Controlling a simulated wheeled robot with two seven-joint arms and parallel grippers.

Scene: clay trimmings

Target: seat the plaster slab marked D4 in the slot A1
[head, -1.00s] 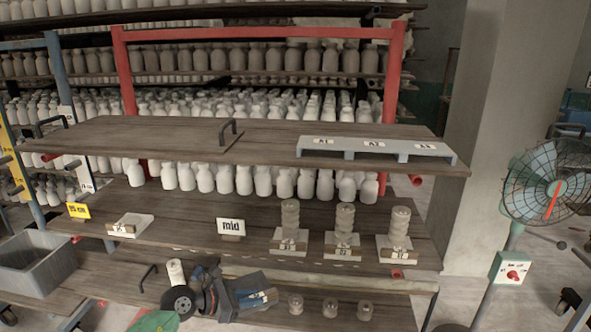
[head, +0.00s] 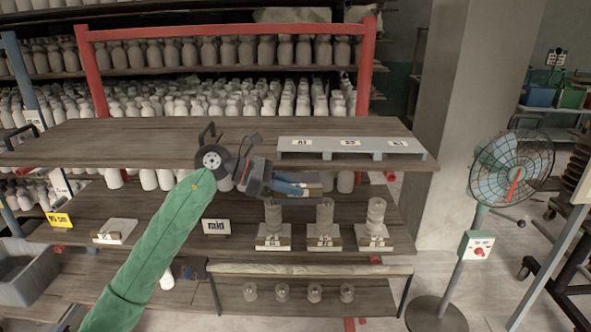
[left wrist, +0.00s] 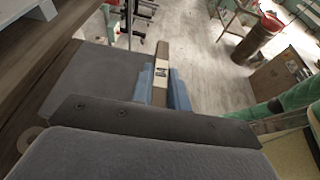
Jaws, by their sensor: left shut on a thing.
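My left gripper (head: 292,186) is in front of the upper shelf's front edge, below the grey-blue rack (head: 350,148). It is shut on a small slab (head: 313,190), whose brown edge and pale label also show between the blue fingers in the left wrist view (left wrist: 161,72). I cannot read its marking, and the fingers hide part of it. The slot label A1 (head: 303,142) is at the rack's left end, above the gripper and apart from the slab. My right gripper is not in view.
The upper wooden shelf (head: 90,140) carries the rack and a dark handle (head: 207,133). On the shelf below are a pale slab (head: 113,231), a "mid" sign (head: 216,227) and several blocks with stacked discs (head: 323,236). A fan (head: 512,172) stands at right.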

